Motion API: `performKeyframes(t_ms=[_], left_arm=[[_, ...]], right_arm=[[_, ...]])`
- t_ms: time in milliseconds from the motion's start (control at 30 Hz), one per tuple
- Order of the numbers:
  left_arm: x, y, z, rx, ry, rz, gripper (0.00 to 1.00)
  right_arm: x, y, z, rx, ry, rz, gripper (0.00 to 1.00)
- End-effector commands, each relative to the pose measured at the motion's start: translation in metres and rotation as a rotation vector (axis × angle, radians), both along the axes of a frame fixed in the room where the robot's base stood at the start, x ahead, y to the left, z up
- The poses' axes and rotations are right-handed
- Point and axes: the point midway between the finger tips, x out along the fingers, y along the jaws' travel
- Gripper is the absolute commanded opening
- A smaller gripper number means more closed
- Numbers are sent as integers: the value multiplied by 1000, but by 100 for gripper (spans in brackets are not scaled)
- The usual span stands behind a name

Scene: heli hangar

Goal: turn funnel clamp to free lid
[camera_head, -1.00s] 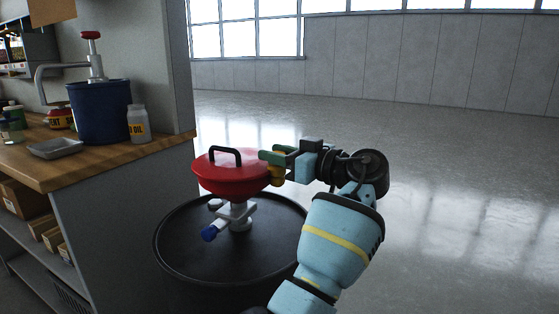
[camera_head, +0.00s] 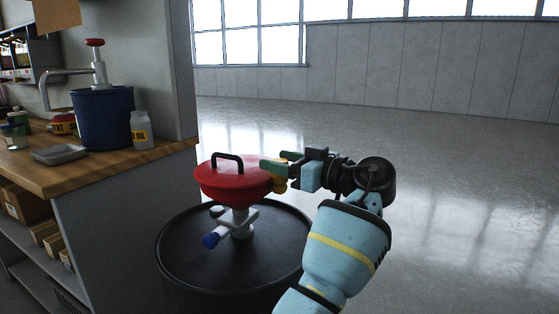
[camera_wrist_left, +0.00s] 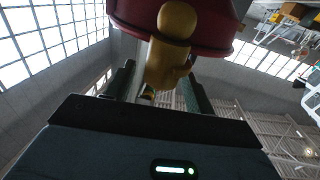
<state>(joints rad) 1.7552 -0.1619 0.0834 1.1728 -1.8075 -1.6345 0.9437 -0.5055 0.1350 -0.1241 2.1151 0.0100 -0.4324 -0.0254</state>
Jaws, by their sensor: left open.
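The red funnel with its lid and black handle (camera_head: 233,180) stands on a white fitting (camera_head: 240,217) with a blue-tipped lever, on top of a black drum (camera_head: 190,254). The yellow clamp (camera_head: 279,186) is at the funnel's right rim and is partly hidden by my gripper. My left gripper (camera_head: 279,163) is open at the clamp, with its green fingers reaching left toward the rim. In the left wrist view the yellow clamp (camera_wrist_left: 172,48) hangs between the two open fingers (camera_wrist_left: 160,88), under the red funnel (camera_wrist_left: 215,22). I cannot tell whether the fingers touch it.
A wooden workbench (camera_head: 100,172) stands at the left, holding a blue bucket with a pump (camera_head: 104,120), a white oil bottle (camera_head: 140,130) and a grey tray (camera_head: 58,154). The floor (camera_head: 470,190) to the right and behind the drum is clear.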

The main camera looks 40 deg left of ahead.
Motion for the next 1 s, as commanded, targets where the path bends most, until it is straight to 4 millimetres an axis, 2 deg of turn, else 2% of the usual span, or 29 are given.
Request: performKeyframes(t_ms=[300,433,600,1000], left_arm=[[5,-49,2,1,-1,-2,54],[6,-63,1,1,-1,-2,54],[7,-70,1,1,-1,0,54],[7,-71,1,1,-1,0,54]], right_arm=[[-4,0,4,1,4,0,36],[-3,0,5,0,3,-1,36],[-1,0,5,0,-1,0,36],[6,0,5,0,-13,0,36]])
